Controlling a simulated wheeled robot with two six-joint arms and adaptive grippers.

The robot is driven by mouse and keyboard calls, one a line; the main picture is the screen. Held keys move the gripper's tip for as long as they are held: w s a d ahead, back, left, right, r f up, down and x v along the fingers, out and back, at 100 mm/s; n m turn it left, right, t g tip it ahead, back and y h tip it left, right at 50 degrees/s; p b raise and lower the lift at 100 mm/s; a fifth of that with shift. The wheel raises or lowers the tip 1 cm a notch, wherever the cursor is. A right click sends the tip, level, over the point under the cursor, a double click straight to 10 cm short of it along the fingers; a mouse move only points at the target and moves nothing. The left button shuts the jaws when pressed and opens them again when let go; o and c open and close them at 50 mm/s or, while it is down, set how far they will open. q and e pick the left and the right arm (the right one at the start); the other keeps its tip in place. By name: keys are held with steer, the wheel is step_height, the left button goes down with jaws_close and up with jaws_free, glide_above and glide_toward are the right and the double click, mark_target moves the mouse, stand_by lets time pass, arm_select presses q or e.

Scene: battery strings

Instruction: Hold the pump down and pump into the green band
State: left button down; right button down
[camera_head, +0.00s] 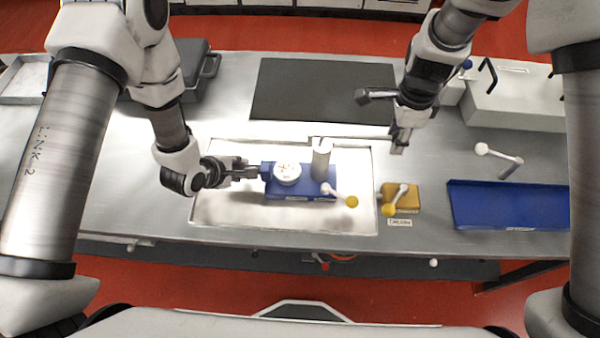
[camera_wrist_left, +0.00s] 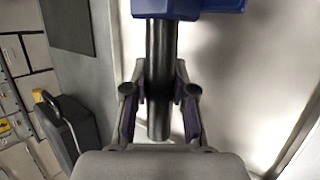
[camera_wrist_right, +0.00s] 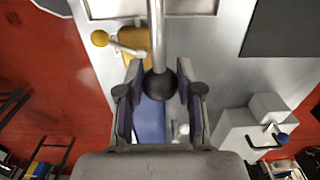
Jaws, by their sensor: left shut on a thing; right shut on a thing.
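The blue pump (camera_head: 300,190) sits on the pale tray (camera_head: 230,212). It carries a round white gauge (camera_head: 288,173), an upright grey cylinder (camera_head: 321,160) and a short lever with a yellow ball (camera_head: 351,201). The gauge needle and green band are too small to read. My left gripper (camera_head: 236,171) is shut on the black bar at the pump's left side; the bar (camera_wrist_left: 158,70) shows between its fingers in the left wrist view. My right gripper (camera_head: 399,148) is shut on the black knob (camera_wrist_right: 160,84) of a metal rod (camera_wrist_right: 157,35), right of the cylinder.
A yellow block (camera_head: 402,198) with a white lever and yellow ball stands right of the tray. A blue tray (camera_head: 510,218) lies further right, near a white-knobbed lever (camera_head: 497,153). A dark mat (camera_head: 320,88) lies behind, with white boxes (camera_head: 515,105) at the back right.

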steer(key=shift+f, duration=0.2)
steer(key=shift+s+a+f, duration=0.1)
steer(key=shift+f, duration=0.95)
steer(key=shift+a+f, duration=0.1)
steer(key=shift+f, duration=0.9)
steer(key=shift+a+f, duration=0.2)
steer(key=shift+f, duration=0.5)
steer(key=shift+r, duration=0.1)
steer(key=shift+d+r, duration=0.2)
steer(key=shift+r, duration=0.8)
steer(key=shift+d+r, duration=0.15)
steer(key=shift+r, duration=0.85)
